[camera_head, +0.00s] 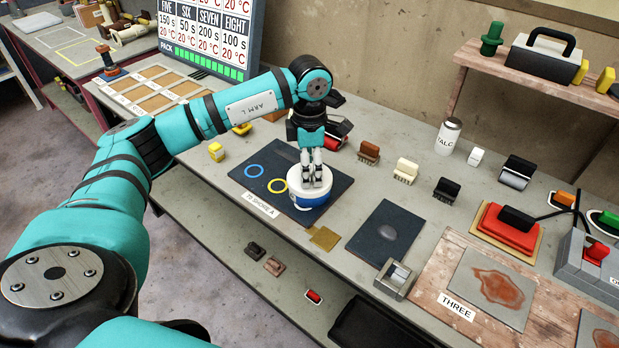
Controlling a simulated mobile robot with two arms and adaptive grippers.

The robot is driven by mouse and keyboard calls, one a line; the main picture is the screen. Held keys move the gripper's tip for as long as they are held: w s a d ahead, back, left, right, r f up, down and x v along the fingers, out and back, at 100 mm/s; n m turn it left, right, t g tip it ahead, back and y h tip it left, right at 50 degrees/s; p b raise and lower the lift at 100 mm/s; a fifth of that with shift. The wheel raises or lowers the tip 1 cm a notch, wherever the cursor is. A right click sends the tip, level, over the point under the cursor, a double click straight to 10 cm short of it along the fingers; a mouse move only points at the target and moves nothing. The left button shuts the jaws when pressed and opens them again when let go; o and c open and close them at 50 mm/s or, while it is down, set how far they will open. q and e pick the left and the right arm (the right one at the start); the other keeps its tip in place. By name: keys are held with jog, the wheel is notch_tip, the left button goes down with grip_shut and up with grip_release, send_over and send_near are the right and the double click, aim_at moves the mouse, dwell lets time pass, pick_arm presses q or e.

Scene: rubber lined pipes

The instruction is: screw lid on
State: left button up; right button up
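My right gripper is not in view.
Brushes stand behind, including a brown one (369,152). A white TALC bottle (447,137) stands farther right. A second dark mat (385,234) and a grey metal frame (395,279) lie to the right.

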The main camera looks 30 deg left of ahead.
pick_arm(q)
grip_shut()
jog(key=shift+f+m+b, duration=0.15)
jog(key=shift+m+b, duration=0.3)
jog(key=shift+m, duration=0.75)
jog(key=m+b, duration=0.1)
jog(key=m, duration=0.6)
jog(key=shift+b, duration=0.35)
jog(key=m, duration=0.2)
jog(key=shift+m, duration=0.4)
